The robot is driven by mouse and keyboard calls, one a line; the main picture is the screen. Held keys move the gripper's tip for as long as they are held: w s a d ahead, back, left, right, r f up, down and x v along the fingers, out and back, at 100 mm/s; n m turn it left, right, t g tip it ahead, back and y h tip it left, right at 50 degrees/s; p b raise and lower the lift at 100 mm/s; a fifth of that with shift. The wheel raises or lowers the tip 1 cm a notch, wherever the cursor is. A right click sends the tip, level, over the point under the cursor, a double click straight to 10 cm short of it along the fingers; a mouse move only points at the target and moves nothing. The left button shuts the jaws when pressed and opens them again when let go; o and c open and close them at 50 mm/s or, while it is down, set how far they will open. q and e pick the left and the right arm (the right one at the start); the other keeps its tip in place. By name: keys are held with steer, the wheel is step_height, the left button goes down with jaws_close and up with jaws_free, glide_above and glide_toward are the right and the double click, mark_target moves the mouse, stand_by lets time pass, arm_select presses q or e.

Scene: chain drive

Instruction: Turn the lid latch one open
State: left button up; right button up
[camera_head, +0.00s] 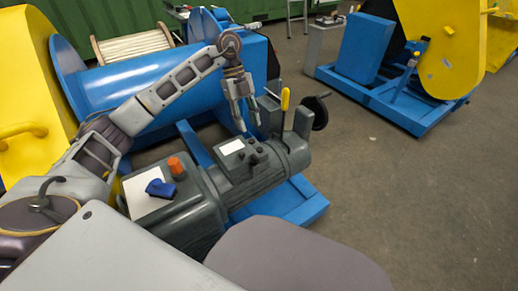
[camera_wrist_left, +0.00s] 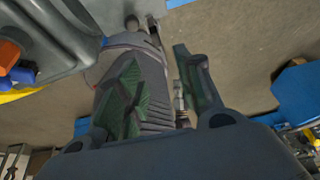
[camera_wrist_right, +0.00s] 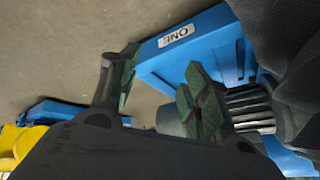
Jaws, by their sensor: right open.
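Chain drive one's grey machine housing (camera_head: 270,172) sits on a blue base (camera_head: 300,205). A white label and small dark knobs (camera_head: 252,154) are on its top. I cannot tell which part is lid latch one. My left gripper (camera_head: 246,118) points down above and behind the knobs, apart from them. In the left wrist view its fingers (camera_wrist_left: 158,60) are apart and empty, with a grey ridged body beyond them. My right gripper is outside the head view; in the right wrist view its fingers (camera_wrist_right: 160,64) are apart and empty, facing the blue base with a label ONE (camera_wrist_right: 176,36).
A yellow-tipped lever (camera_head: 285,98) and a black handwheel (camera_head: 319,108) stand at the housing's right end. A second blue and yellow machine (camera_head: 372,48) stands behind. The floor at right is clear.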

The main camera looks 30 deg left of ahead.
mark_target(255, 158)
arm_select(q)
steer(key=shift+w+a+r, duration=0.15)
steer(key=shift+a, duration=0.25)
arm_select(e)
steer(key=shift+w, duration=0.2)
steer(key=shift+f, duration=0.15)
arm_select(q)
steer(key=shift+b+x, duration=2.7)
steer(key=shift+x, duration=4.25)
arm_select(e)
step_height(255, 158, down, 6)
steer(key=a+t+y, duration=0.1)
steer(key=shift+w+a+f, duration=0.15)
steer(key=shift+w, duration=0.1)
arm_select(q)
jaws_close()
